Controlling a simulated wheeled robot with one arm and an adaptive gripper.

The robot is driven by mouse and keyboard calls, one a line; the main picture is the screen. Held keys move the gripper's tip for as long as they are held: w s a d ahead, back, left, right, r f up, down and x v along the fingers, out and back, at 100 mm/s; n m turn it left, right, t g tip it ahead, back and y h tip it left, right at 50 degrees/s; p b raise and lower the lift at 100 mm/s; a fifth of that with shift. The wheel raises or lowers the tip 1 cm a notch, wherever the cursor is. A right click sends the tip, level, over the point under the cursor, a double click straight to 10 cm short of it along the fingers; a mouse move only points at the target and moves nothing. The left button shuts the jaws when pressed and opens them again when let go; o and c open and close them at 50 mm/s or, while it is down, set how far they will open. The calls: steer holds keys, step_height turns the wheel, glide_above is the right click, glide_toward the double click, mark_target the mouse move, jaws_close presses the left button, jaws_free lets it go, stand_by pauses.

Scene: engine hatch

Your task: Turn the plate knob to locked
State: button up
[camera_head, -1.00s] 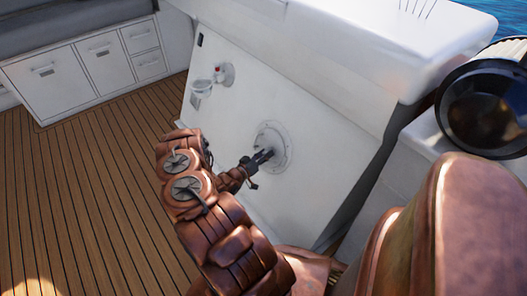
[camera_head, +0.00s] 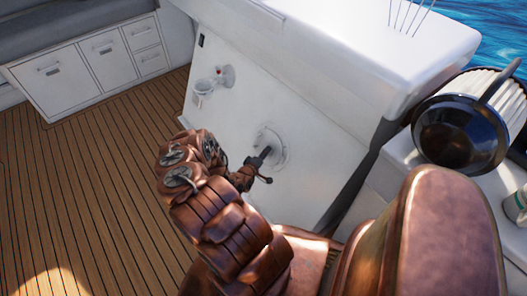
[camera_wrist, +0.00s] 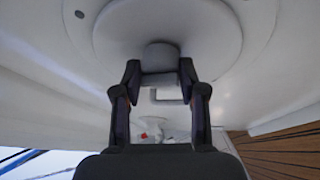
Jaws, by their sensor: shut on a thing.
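A round plate (camera_head: 280,143) is set in the white panel. It fills the upper part of the wrist view (camera_wrist: 215,45). Its knob (camera_wrist: 161,56) is a small grey piece at the plate's middle. My gripper (camera_head: 263,157) is at the plate, and its fingers (camera_wrist: 160,75) are shut on the knob from both sides. In the head view my gripper hides the knob. Whether the knob stands at locked cannot be told.
White drawers (camera_head: 103,60) stand at the back left. The wooden deck (camera_head: 90,170) is clear. A black round object with a white ribbed part (camera_head: 460,135) is at right.

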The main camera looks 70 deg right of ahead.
steer(key=shift+w+a+f+n+p, duration=0.15)
steer(key=shift+w+n+p, duration=0.15)
steer(key=shift+w+n, duration=0.15)
steer(key=o, duration=1)
steer(key=shift+s, duration=0.1)
steer(key=shift+c, duration=0.2)
steer(key=shift+o, duration=0.7)
steer(key=shift+s, duration=0.15)
steer(key=v, duration=1.1)
steer(key=shift+a+r, duration=0.3)
steer(key=shift+a, duration=0.05)
